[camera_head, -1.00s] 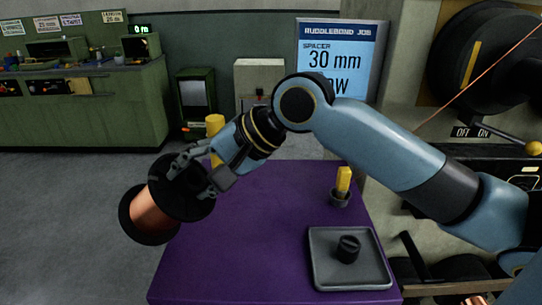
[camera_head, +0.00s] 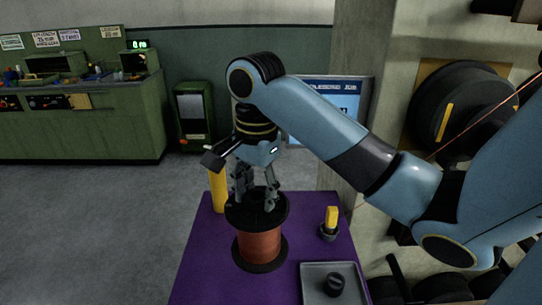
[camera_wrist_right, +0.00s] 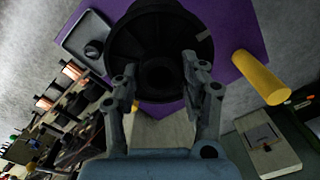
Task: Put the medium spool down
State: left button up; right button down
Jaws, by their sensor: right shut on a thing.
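The medium spool (camera_head: 259,244) has black flanges and a copper-coloured winding. In the head view it stands upright over the purple table (camera_head: 203,262); I cannot tell whether its lower flange touches the table. My right gripper (camera_head: 256,203) points down from above and is shut on the spool's top. In the right wrist view the spool's dark flange (camera_wrist_right: 140,40) fills the top middle, with my right gripper's fingers (camera_wrist_right: 158,75) at it. The spool's underside is hidden. My left gripper is not in view.
A yellow post (camera_head: 218,190) stands close behind the spool at left. A small pot with a yellow piece (camera_head: 331,222) is to its right. A grey tray (camera_head: 312,270) with a black ring (camera_head: 334,284) lies at front right. A green workbench (camera_head: 100,130) is at back left.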

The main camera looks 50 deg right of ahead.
jog(key=w+a+f+p, duration=0.1)
jog(key=w+a+f, duration=0.2)
jog(key=a+f, duration=0.4)
jog(key=shift+w+f, duration=0.4)
jog(key=shift+f, duration=0.35)
jog(key=c, duration=0.7)
grip_release()
jog(key=shift+f, duration=0.1)
